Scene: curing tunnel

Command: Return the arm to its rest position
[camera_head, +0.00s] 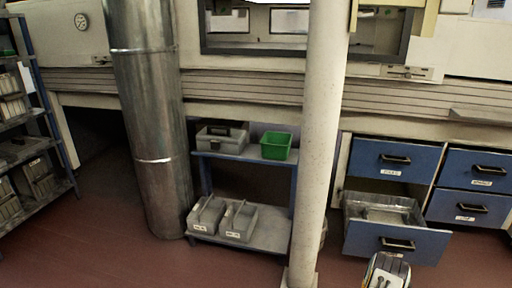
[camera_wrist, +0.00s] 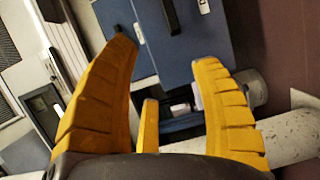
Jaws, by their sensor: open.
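My gripper (camera_wrist: 165,54) shows in the wrist view with its two ridged yellow fingers spread wide apart. Nothing is held between them. Beyond the fingers, tilted in the picture, are blue drawer fronts (camera_wrist: 190,35) with a dark handle, apart from the fingers as far as I can see. In the head view a part of my arm shows at the bottom edge, right of centre, in front of the open drawer (camera_head: 372,240). The fingers are not clearly visible there.
The lower left drawer of the blue cabinet (camera_head: 378,160) is pulled out. A pale pillar (camera_head: 322,150) stands left of it. A shelf cart (camera_head: 270,238) holds grey bins, a grey case (camera_head: 222,140) and a green bin (camera_head: 276,147). A metal duct (camera_head: 150,110) stands farther left.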

